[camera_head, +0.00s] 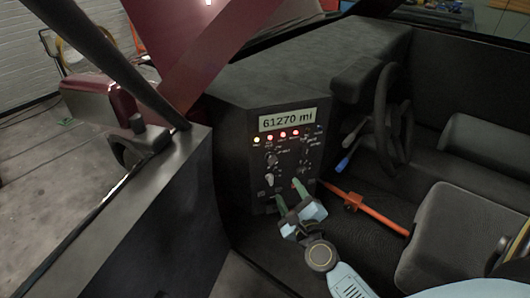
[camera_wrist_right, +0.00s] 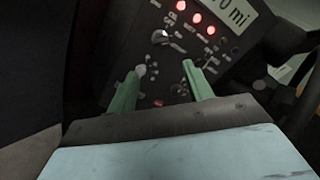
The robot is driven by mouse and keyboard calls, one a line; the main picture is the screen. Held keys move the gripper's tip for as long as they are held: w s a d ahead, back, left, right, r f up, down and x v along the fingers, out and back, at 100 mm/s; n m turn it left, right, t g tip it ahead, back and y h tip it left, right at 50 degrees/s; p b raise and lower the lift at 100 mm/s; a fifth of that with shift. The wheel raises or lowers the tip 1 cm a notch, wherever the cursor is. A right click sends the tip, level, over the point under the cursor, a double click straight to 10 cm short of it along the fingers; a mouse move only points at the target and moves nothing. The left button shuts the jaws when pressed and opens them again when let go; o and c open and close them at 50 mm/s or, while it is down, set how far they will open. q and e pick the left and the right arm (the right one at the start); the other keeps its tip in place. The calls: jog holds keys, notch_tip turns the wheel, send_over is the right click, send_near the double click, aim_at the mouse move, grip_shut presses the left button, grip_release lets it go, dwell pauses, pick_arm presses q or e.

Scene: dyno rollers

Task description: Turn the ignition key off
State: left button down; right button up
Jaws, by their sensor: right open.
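The dark control panel (camera_head: 290,150) on the console has a "61270 mi" display (camera_head: 288,119), a row of lit lamps, and several knobs and switches. A larger knob (camera_head: 272,160) is in the panel's upper left; a knob also shows in the wrist view (camera_wrist_right: 161,37). A lighter knob-like piece (camera_head: 269,179) sits below it. I cannot tell which small part is the ignition key. My right gripper (camera_head: 288,193) is at the panel's lower part, its green fingers spread and pointing at the panel. In the wrist view the gap between its fingertips (camera_wrist_right: 160,70) holds nothing. My left gripper is not in view.
An orange-red bar (camera_head: 366,209) runs across the floor right of the panel. A steering wheel (camera_head: 382,112) and a seat (camera_head: 455,235) stand to the right. A dark door panel (camera_head: 165,215) is on the left.

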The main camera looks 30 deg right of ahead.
aim_at(275, 164)
jog(key=x, duration=1.2)
jog(key=shift+d+r+b, duration=0.1)
jog(key=shift+b, duration=0.25)
jog(key=shift+w, duration=0.2)
jog(key=shift+w+d, duration=0.1)
jog(key=shift+w, duration=0.1)
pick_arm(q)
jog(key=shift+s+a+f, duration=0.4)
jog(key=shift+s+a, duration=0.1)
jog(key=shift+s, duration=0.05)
pick_arm(e)
jog(key=c, duration=0.9)
